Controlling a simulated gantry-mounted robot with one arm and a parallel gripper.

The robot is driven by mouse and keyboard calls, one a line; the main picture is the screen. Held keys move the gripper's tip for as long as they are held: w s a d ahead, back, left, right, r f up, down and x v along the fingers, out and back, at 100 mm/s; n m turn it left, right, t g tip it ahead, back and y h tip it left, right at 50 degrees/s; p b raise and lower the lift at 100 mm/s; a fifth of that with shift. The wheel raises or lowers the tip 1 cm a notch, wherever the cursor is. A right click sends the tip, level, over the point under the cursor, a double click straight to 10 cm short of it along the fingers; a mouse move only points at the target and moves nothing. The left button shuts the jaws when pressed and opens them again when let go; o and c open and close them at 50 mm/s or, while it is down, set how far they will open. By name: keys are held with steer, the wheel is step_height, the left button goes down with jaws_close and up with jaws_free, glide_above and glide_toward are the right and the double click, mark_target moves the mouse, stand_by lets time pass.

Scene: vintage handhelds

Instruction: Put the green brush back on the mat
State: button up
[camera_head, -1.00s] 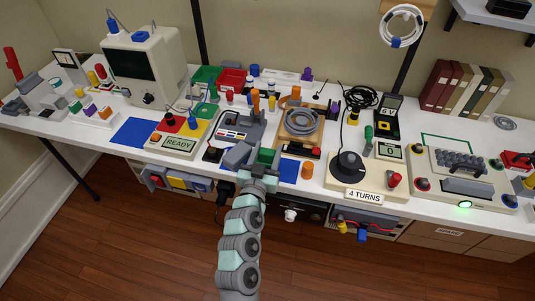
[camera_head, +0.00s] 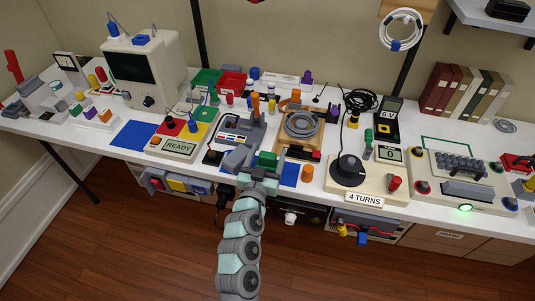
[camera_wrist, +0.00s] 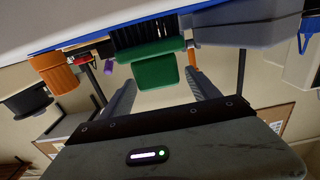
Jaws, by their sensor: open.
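The green brush (camera_head: 267,159) is at the front of the workbench, over the blue mat (camera_head: 290,172). In the wrist view the brush's green block (camera_wrist: 155,72) and its dark bristles (camera_wrist: 140,30) show ahead of my gripper. The bristles point toward the mat, whose blue edge (camera_wrist: 45,46) shows there; I cannot tell exactly how they meet. My gripper (camera_wrist: 160,88) is open, its two grey fingers apart on either side of the green block, with visible gaps. In the head view my gripper (camera_head: 264,175) is just in front of the brush.
A grey block-like object (camera_head: 236,160) stands close left of the brush. An orange cylinder (camera_head: 307,173) stands to the right, near the bench's front edge. A board with a cable coil (camera_head: 301,124) lies behind. A second blue mat (camera_head: 133,134) farther left is bare.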

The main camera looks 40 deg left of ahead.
steer(key=p+v, duration=0.2)
steer(key=v, duration=1)
steer(key=shift+w, duration=0.1)
